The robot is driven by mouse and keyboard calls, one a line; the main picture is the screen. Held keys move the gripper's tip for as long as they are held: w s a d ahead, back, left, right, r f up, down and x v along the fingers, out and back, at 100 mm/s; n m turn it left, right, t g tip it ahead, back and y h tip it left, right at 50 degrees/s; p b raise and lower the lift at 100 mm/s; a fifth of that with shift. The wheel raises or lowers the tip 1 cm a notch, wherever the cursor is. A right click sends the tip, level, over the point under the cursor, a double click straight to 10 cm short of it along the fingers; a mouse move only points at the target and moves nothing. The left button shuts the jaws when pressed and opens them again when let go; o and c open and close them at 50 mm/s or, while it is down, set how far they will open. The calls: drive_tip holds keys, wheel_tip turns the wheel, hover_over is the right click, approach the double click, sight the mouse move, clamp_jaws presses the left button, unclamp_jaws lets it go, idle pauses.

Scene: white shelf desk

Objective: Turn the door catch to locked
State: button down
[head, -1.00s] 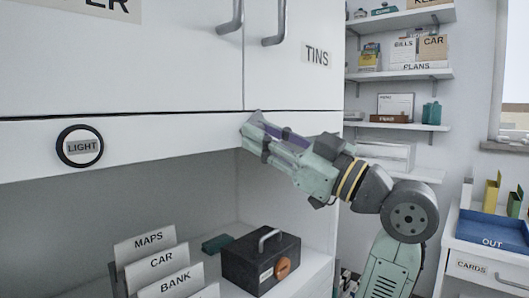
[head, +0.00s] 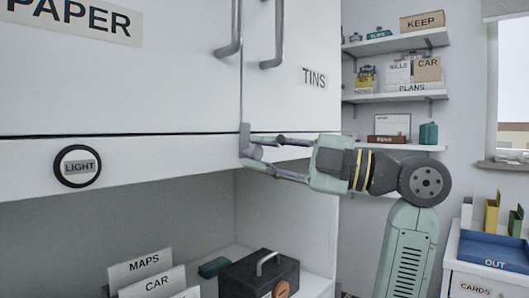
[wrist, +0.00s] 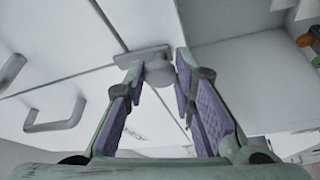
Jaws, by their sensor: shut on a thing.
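The grey door catch (head: 246,138) sits at the bottom of the seam between the two upper doors. In the wrist view its plate (wrist: 134,57) and round knob (wrist: 160,74) show between the fingertips. My gripper (head: 257,153) reaches in from the right, with one finger above and one below the knob. In the wrist view my gripper (wrist: 160,66) is shut on the catch knob. The fingertips partly hide the catch, and I cannot read any lock marking.
Two door handles (head: 273,35) hang above the catch, also seen in the wrist view (wrist: 57,118). A round LIGHT button (head: 78,167) is to the left. A black box (head: 258,278) and card files (head: 140,268) stand below in the open bay.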

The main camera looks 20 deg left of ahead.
drive_tip(key=shift+n, duration=0.6)
drive_tip(key=c, duration=1.3)
unclamp_jaws()
drive_tip(key=shift+c, duration=0.2)
drive_tip(key=shift+d, duration=0.1)
drive_tip(key=d+f, duration=0.1)
drive_tip(key=d, duration=1)
drive_tip(key=shift+w+d, duration=0.15)
drive_tip(key=shift+d, duration=0.2)
